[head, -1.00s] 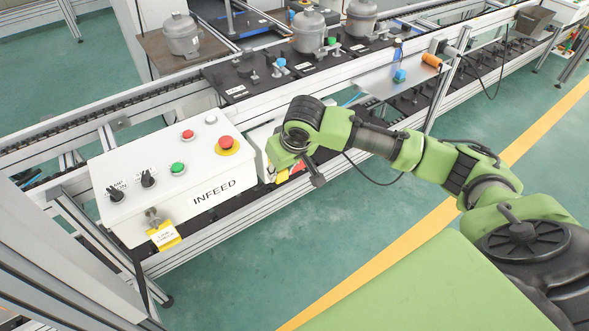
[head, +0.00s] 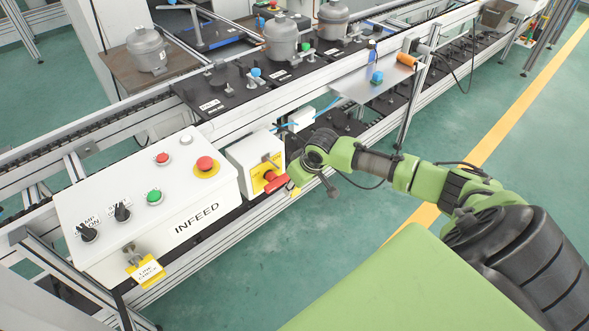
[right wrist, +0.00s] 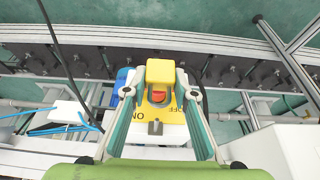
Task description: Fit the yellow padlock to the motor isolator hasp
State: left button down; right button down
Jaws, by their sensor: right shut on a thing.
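My right gripper (right wrist: 160,78) is shut on the yellow padlock (right wrist: 160,70), which sits between its fingertips. In the head view the right gripper (head: 291,183) is at the front of the white motor isolator box (head: 243,152). The isolator has a yellow ON/OFF plate (right wrist: 177,111) and a red handle (head: 276,183); part of the red (right wrist: 158,96) shows below the padlock in the wrist view. A small grey part (right wrist: 155,127) stands out by the plate; I cannot tell if it is the hasp. The padlock's shackle is hidden. My left gripper is not in view.
The white INFEED control box (head: 150,205) stands left of the isolator, with knobs, buttons and a yellow tag (head: 147,271) on its front. The conveyor rail runs behind, with grey compressors (head: 281,40). Blue cables (head: 325,110) run near the isolator. Green floor is open in front.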

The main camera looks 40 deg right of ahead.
jog(key=shift+w, duration=0.25)
jog(key=shift+w+a+b, duration=0.15)
jog(key=shift+w+b, duration=0.45)
jog(key=shift+w, duration=0.8)
jog(key=shift+w+a+b, duration=0.1)
jog(key=shift+w+b, duration=0.5)
jog(key=shift+w, duration=0.75)
jog(key=shift+w, duration=0.15)
jog(key=shift+w+b, duration=0.6)
jog(key=shift+w, duration=0.5)
jog(key=shift+r+p, duration=0.1)
jog(key=shift+p, duration=0.25)
jog(key=shift+w, duration=0.1)
